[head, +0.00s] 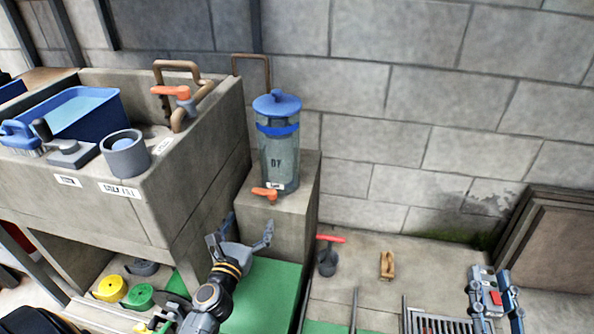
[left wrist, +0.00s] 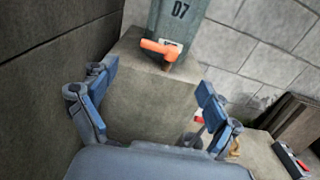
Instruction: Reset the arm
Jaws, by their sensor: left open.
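My left gripper (head: 243,236) is raised beside the concrete block, in front of the green mat, its arm coming up from the bottom of the head view. Its two blue-padded fingers stand wide apart with nothing between them. They also show open in the left wrist view (left wrist: 150,98), with the concrete block beyond. At the lower right edge of the head view, the blue-grey fingers of my right gripper (head: 492,292) show apart. Its palm and arm are out of view.
A dispenser (head: 277,150) with an orange tap stands on a concrete block (head: 297,215). A concrete sink (head: 195,140) holds a blue tub (head: 75,118). Boards (head: 550,240) lean right.

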